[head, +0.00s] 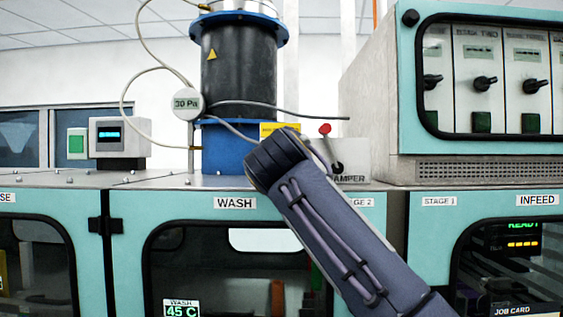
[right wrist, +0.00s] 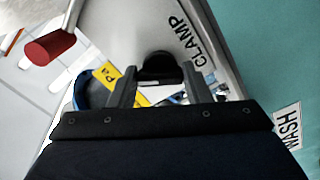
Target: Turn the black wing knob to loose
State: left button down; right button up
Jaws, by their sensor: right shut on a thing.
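The black wing knob (right wrist: 159,66) shows in the right wrist view beside the word CLAMP on a grey panel (right wrist: 120,22). My right gripper (right wrist: 159,78) has its two fingers on either side of the knob, shut on it. The knob's lower part is hidden between the fingers, and I cannot tell its exact angle. In the head view my right arm (head: 325,220) reaches up to the front of the grey box (head: 356,150), and its wrist hides the knob and the fingertips. My left gripper is not in view.
A red-tipped lever (head: 325,129) stands on the box, close to my wrist; it also shows in the wrist view (right wrist: 50,47). A black cylinder (head: 238,75) with hoses stands behind.

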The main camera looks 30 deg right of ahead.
dwell(0.3)
jog(key=o, duration=1)
jog(key=b+v, duration=0.2)
jog(key=v, duration=0.6)
jog(key=shift+w, duration=0.1)
jog(key=shift+f, duration=0.1)
